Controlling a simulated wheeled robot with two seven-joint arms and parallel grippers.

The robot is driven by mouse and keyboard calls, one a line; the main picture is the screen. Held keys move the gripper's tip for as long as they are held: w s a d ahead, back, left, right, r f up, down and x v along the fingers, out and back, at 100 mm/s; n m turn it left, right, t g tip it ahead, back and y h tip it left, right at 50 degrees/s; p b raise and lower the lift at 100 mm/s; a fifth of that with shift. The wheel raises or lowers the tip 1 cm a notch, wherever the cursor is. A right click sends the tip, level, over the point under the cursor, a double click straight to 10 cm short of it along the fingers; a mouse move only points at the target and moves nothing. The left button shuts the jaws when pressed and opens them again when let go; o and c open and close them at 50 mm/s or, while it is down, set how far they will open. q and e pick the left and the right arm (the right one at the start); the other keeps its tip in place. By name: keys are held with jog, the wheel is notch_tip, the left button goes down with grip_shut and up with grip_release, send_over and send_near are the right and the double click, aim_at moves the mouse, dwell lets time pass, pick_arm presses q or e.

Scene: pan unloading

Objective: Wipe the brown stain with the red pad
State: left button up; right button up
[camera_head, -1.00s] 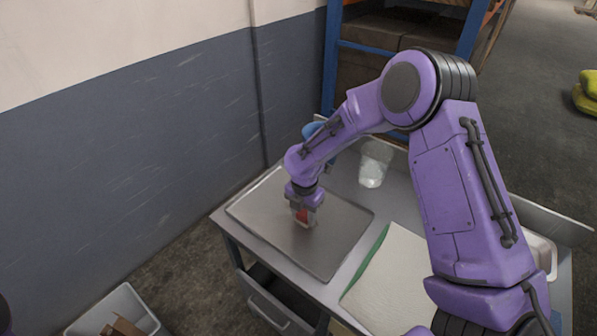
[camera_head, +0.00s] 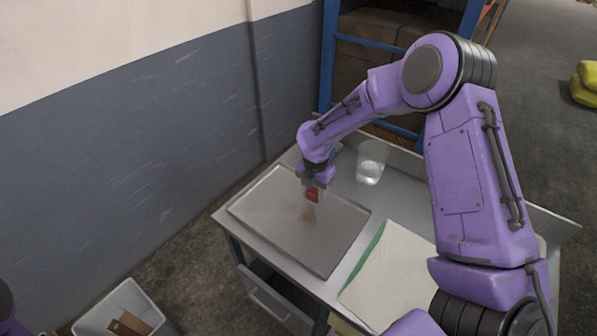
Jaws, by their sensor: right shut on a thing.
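The red pad (camera_head: 312,195) is held between the fingers of my right gripper (camera_head: 312,192). The gripper points down over the grey metal tray (camera_head: 272,222) on the table. A faint brown stain (camera_head: 307,216) shows on the tray, just below and beside the pad. I cannot tell whether the pad touches the tray. My left gripper is not in view; only a bit of purple shows at the lower left edge.
A clear cup (camera_head: 369,170) stands behind the tray to the right. A whitish cloth or board with a green edge (camera_head: 398,265) lies right of the tray. A bin (camera_head: 110,305) with brown pieces stands on the floor at lower left. A blue-framed shelf (camera_head: 390,35) stands behind.

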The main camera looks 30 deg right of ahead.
jog(key=shift+w+r, duration=0.25)
jog(key=shift+r, duration=0.85)
jog(key=shift+s+r, duration=0.15)
jog(key=shift+r, duration=0.3)
